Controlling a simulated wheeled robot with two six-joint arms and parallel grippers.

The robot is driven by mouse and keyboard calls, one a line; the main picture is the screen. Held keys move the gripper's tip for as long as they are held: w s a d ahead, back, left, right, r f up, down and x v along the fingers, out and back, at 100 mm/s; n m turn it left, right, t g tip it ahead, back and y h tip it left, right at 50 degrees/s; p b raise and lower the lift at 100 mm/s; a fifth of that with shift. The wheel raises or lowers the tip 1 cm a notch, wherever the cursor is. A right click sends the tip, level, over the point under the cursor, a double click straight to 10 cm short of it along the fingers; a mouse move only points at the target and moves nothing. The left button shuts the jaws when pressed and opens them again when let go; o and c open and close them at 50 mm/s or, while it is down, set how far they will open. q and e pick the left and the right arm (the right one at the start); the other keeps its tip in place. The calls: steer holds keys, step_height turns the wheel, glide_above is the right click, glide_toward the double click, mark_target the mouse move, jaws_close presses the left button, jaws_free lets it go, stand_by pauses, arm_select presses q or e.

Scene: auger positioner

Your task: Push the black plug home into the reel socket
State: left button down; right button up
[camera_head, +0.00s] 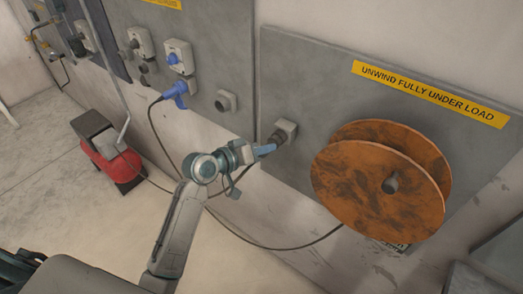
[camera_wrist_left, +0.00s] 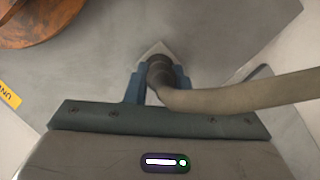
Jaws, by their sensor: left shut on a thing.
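The reel socket (camera_head: 289,127) is a grey box on the wall panel, left of the orange cable reel. The black plug (camera_head: 277,137) is at its mouth, in line with it. My left gripper (camera_head: 266,149) is shut on the plug. In the left wrist view, the blue fingers (camera_wrist_left: 158,82) stand either side of the dark plug (camera_wrist_left: 159,70), and the pale socket (camera_wrist_left: 154,50) shows just beyond it. I cannot tell how deep the plug sits. My right gripper is not in view.
The orange reel (camera_head: 365,185) juts out right of the socket. A thick cable (camera_wrist_left: 240,93) leads right from the plug in the wrist view. A blue plug (camera_head: 175,90) with a hanging cable is on the left panel. A red machine (camera_head: 118,165) stands on the floor.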

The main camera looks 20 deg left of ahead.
arm_select(q)
steer(key=shift+w+d+r, duration=0.1)
steer(key=shift+w+d, duration=0.15)
steer(key=shift+w, duration=0.4)
steer(key=c, duration=1.1)
jaws_free()
steer(key=shift+w, duration=0.1)
steer(key=shift+c, duration=0.2)
steer(key=shift+s+a, duration=0.2)
steer(key=shift+s, duration=0.1)
steer(key=b+v, duration=0.3)
steer(key=v, duration=0.7)
steer(key=shift+b, duration=0.3)
